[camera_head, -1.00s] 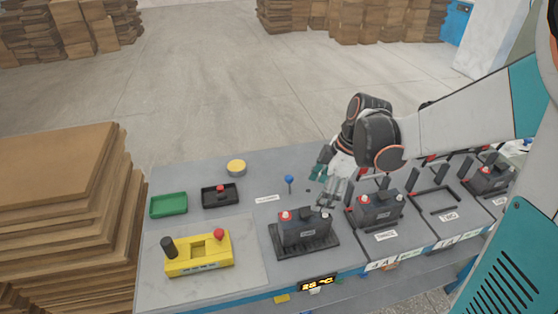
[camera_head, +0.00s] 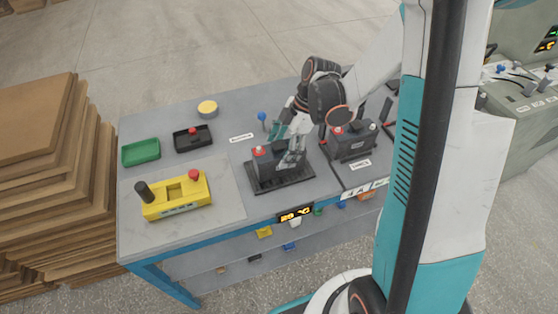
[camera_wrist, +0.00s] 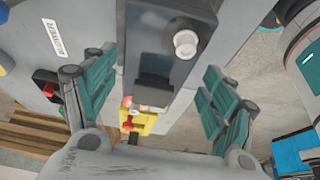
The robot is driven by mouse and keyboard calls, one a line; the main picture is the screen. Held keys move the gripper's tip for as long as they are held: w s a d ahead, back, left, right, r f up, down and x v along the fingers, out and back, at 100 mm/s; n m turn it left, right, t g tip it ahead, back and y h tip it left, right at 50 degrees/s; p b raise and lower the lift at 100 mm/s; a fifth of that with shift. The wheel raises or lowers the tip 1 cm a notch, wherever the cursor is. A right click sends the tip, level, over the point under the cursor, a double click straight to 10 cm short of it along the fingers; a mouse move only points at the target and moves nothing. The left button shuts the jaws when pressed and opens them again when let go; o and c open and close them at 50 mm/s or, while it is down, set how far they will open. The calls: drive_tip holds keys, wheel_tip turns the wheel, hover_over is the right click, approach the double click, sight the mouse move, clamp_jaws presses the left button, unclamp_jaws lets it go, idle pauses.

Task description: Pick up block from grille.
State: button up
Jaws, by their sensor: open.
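The block (camera_head: 266,164) is a dark battery-like box with a red and a white terminal. It sits upright on a black grille (camera_head: 308,175) near the front edge of the table. My gripper (camera_head: 287,146) is at the block from above, with one finger in front of it and one behind. In the wrist view the block (camera_wrist: 160,65) lies between the spread teal finger pads of my gripper (camera_wrist: 158,95). The pads stand apart from its sides, so it is open and empty. Part of the block's right end is hidden by the gripper in the head view.
A yellow box (camera_head: 178,196) with a black knob and red button stands left. A green tray (camera_head: 141,152), a black tray (camera_head: 193,138) and a yellow disc (camera_head: 207,107) lie behind it. Another dark block (camera_head: 350,143) stands close right. A blue-topped pin (camera_head: 262,117) is behind.

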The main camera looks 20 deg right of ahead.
drive_tip(key=x, duration=0.1)
drive_tip(key=b+x, duration=0.1)
drive_tip(key=x, duration=0.1)
drive_tip(key=b+x, duration=0.1)
drive_tip(key=x, duration=0.1)
drive_tip(key=shift+w+a, duration=0.3)
clamp_jaws()
